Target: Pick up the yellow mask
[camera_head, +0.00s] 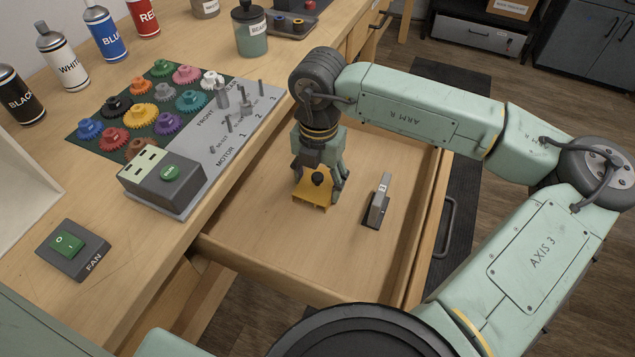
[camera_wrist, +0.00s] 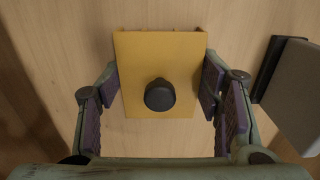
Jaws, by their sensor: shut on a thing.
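The yellow mask (camera_head: 310,194) is in the open drawer, below my gripper (camera_head: 320,185). In the wrist view the mask (camera_wrist: 180,65) is a flat yellow plate with a dark round knob (camera_wrist: 160,95) near its middle. My gripper (camera_wrist: 160,90) has its two fingers on the left and right edges of the mask, and it is shut on it. The mask looks level. I cannot tell whether it touches the drawer floor.
A grey block-like part (camera_head: 378,201) lies in the drawer to the right of the mask, also at the right edge of the wrist view (camera_wrist: 292,90). The drawer floor (camera_head: 290,250) is otherwise clear. The worktop to the left holds gears, a motor board (camera_head: 235,125) and spray cans.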

